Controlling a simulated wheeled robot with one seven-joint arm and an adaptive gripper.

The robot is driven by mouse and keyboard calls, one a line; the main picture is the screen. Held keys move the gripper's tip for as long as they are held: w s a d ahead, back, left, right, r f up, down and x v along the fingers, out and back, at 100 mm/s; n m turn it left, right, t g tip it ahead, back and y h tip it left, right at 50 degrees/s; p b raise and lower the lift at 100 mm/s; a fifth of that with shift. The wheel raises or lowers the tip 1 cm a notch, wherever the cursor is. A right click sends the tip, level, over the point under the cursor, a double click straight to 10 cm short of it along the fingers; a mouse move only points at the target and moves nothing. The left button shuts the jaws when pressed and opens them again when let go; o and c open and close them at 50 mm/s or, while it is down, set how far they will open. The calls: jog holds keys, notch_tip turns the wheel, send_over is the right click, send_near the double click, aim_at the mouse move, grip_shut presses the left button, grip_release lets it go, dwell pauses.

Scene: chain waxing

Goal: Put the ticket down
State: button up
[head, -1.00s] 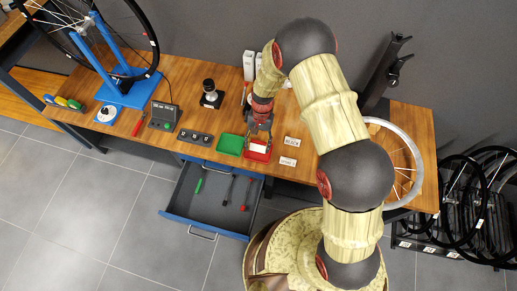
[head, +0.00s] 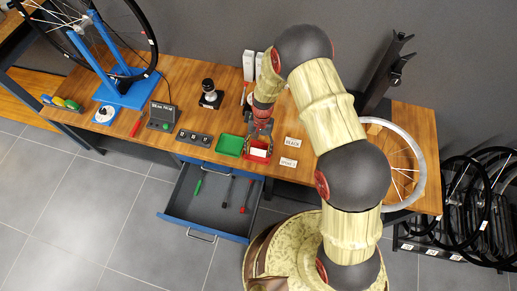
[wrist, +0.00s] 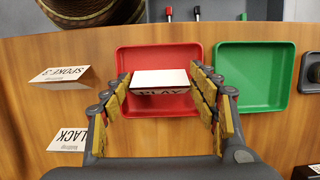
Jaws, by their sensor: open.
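The ticket (wrist: 161,78) is a small white folded card with partly readable dark lettering on its front. It sits in the red tray (wrist: 184,53), where the head view also shows it as a white patch (head: 259,152). My gripper (wrist: 160,88) is open, with its yellow-padded fingers on either side of the ticket and gaps visible beside the card. In the head view my gripper (head: 258,136) is just above the back of the red tray (head: 250,158). Whether a finger touches the ticket is hard to tell.
A green tray (wrist: 252,101) stands beside the red one. Two other cards, a spoke card (wrist: 62,74) and a black card (wrist: 70,138), stand on the bench. An open drawer (head: 205,215) with several tools juts out below. A wheel rim (head: 420,165) lies at right.

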jog(key=shift+r, duration=0.1)
jog(key=w+d+r+t+p, duration=0.1)
jog(key=w+d+r+p, duration=0.1)
jog(key=r, duration=1)
jog(key=w+d+r+t+p, duration=0.1)
jog(key=w+r+p, duration=0.15)
jog(key=r, duration=0.95)
jog(key=s+d+r+n+t, duration=0.1)
jog(key=s+d+r, duration=0.15)
jog(key=r, duration=0.55)
jog(key=s+d+r+n+t, duration=0.1)
jog(key=s+d+r, duration=0.15)
jog(key=r, duration=0.45)
jog(key=s+d+r+n+t, duration=0.1)
jog(key=s+d+r+t, duration=0.1)
jog(key=s+r, duration=0.4)
jog(key=s+d+r+n+t+h, duration=0.1)
jog(key=s+d+r, duration=0.3)
jog(key=s, duration=0.9)
notch_tip(320, 180, up, 3)
jog(key=shift+s+r+t, duration=0.15)
jog(key=shift+s+t, duration=0.15)
jog(key=shift+t, duration=0.5)
jog(key=shift+d, duration=0.1)
jog(key=shift+c, duration=1)
